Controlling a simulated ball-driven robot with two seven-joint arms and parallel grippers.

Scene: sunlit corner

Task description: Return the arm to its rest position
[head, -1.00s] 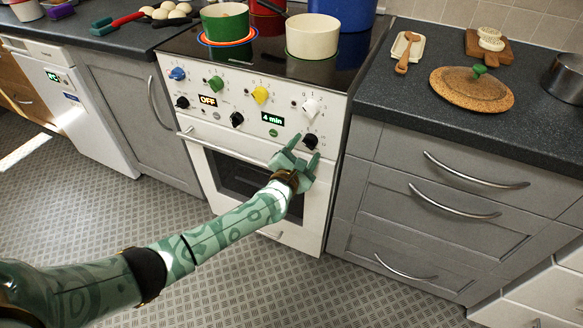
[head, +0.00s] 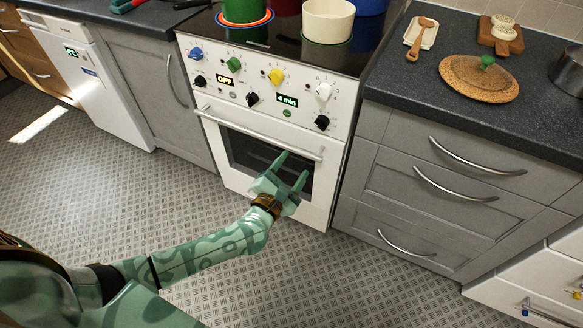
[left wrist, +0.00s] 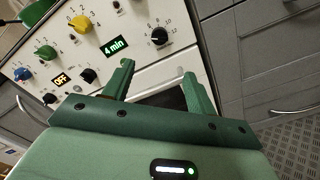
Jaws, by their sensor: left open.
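My left gripper (head: 291,170) is green, open and empty. In the head view it is in front of the lower part of the white oven (head: 264,90), over the dark oven door window. My left arm reaches in from the lower left of the head view. In the left wrist view the two fingers of the left gripper (left wrist: 158,85) stand apart with nothing between them, and the oven's control panel (left wrist: 85,45) with knobs and displays lies beyond. The displays read OFF and 4 min. My right gripper is not in view.
The oven door handle (head: 262,134) is close above the gripper. Grey drawers (head: 440,200) with bar handles stand to the right. A cream pot (head: 328,20) and a green pot (head: 245,10) are on the hob. The patterned floor (head: 110,200) is clear at the left.

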